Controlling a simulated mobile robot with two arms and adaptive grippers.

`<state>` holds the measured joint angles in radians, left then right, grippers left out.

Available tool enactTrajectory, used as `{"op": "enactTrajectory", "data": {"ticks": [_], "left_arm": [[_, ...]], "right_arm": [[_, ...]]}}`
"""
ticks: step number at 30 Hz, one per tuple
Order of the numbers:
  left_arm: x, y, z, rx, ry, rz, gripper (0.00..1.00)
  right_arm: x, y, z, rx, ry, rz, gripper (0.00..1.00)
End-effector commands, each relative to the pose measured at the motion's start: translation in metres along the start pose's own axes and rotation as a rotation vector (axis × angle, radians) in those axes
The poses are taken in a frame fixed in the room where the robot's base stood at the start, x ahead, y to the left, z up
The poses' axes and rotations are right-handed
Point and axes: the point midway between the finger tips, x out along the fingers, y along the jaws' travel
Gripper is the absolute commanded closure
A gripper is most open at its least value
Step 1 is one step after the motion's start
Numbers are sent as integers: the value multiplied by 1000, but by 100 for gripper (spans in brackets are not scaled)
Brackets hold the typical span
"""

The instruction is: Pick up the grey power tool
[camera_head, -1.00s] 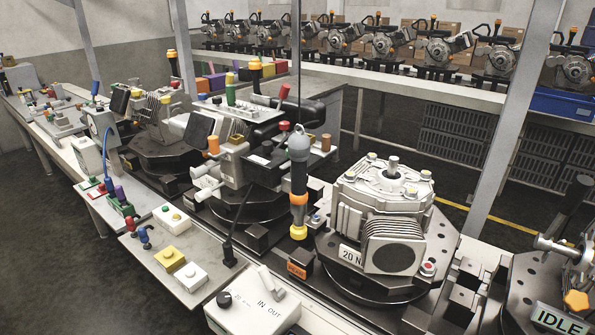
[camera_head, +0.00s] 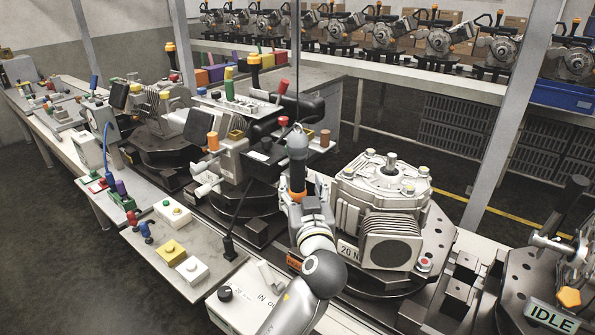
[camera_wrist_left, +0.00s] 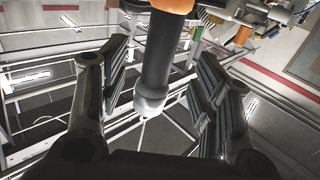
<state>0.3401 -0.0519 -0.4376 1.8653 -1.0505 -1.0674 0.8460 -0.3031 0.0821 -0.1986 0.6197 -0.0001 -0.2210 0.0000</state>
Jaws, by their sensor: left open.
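The grey power tool (camera_head: 297,150) hangs upright from a thin cable beside the white-grey gearbox. Its grey cap, dark body and part of an orange band show in the head view; its lower end is hidden behind my arm. My left gripper (camera_head: 305,192) is in front of the tool's lower half. In the left wrist view the tool (camera_wrist_left: 158,75) stands between the fingers of the open gripper (camera_wrist_left: 162,62), with gaps on both sides. Its orange band is at the top of that picture and its pale grey tip lower down. My right gripper is not in view.
The gearbox (camera_head: 385,195) sits on a dark round fixture close to the right of my arm. A control box marked IN OUT (camera_head: 240,305) is just left of my forearm. Other fixtures line the conveyor on the left, and an IDLE sign (camera_head: 553,319) stands at lower right.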

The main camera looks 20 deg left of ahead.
Motion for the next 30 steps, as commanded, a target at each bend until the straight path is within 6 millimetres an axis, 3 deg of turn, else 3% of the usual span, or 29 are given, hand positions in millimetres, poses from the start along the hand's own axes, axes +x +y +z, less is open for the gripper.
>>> {"op": "enactTrajectory", "data": {"ticks": [19, 30], "left_arm": [[64, -1, 2, 3, -3, 1, 43], [70, -1, 5, 1, -4, 1, 44]], "right_arm": [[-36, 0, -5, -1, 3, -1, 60], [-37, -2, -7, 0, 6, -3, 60]]}}
